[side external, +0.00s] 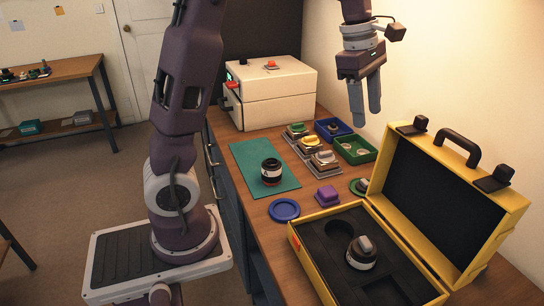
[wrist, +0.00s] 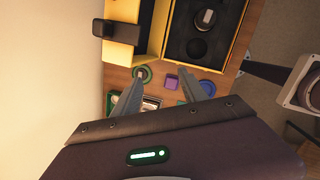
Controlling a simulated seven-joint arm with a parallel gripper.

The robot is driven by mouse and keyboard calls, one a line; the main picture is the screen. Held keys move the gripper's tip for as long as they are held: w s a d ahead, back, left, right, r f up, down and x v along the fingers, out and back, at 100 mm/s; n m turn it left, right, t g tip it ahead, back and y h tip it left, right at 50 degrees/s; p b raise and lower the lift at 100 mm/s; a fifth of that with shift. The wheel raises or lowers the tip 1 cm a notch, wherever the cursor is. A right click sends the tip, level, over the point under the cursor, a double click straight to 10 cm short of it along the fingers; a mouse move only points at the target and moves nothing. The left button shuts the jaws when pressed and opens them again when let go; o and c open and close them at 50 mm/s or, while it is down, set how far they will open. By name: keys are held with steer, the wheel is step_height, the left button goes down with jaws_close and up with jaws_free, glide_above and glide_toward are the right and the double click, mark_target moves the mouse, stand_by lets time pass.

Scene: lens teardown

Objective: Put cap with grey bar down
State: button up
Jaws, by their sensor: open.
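My gripper (side external: 366,116) is open and empty, raised high above the back of the bench; its two spread fingers also show in the wrist view (wrist: 163,80). A small dark cap with a grey bar (side external: 363,184) appears to lie on a green round dish (side external: 353,188), beside the open yellow case; it also shows in the wrist view (wrist: 140,73), far beyond the fingers. Another dark round piece with a grey bar on top (side external: 362,250) stands in the case's foam (side external: 318,236). Its lower part is hidden in the foam.
A dark lens barrel (side external: 271,172) stands on a teal mat (side external: 250,153). Nearby are a purple block (side external: 327,195), a blue ring dish (side external: 284,209), grey stands with coloured bars (side external: 311,140), and blue (side external: 334,130) and green (side external: 355,149) trays. The case lid (side external: 450,190) stands upright.

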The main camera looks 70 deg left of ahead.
steer(key=s+d+m+t, duration=0.1)
steer(key=s+d+m, duration=0.2)
steer(key=s+m, duration=0.4)
steer(key=s+d+m+t+y, duration=0.1)
steer(key=s+d+m, duration=0.2)
steer(key=s+m, duration=0.5)
steer(key=s+d+f+m+t, duration=0.1)
steer(key=s+d+m, duration=0.2)
steer(key=s+m, duration=0.4)
steer(key=s, duration=0.3)
steer(key=shift+s+m, duration=0.25)
steer(key=shift+m, duration=0.15)
